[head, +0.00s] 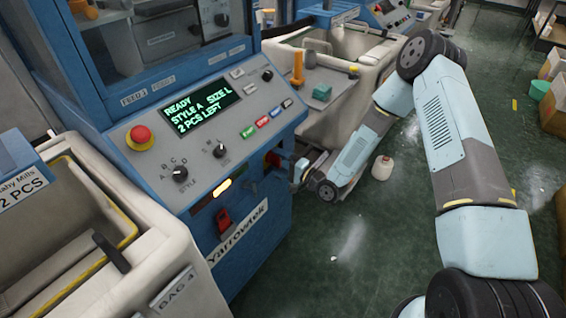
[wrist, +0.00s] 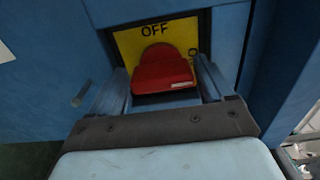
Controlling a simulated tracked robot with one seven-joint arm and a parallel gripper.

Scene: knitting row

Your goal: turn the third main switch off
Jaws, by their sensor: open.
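A red main switch handle (wrist: 163,72) sits on a yellow plate (wrist: 128,45) set in a blue panel, in the wrist view. "OFF" is printed above the handle, and a partly hidden "O" shows at its right. My gripper (wrist: 163,84) is open, with one finger on each side of the handle. I cannot tell whether the fingers touch it. In the head view my arm reaches to the machine's right side, and my gripper (head: 297,172) is small and partly hidden there. Another red switch (head: 223,220) is on the nearer machine's front.
The nearer machine has a lit display (head: 202,107) reading READY, a red stop button (head: 141,138) and knobs. A cream bin (head: 75,245) stands at lower left. A white cone (head: 382,167) stands on the green floor. Boxes (head: 553,105) are at the right edge.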

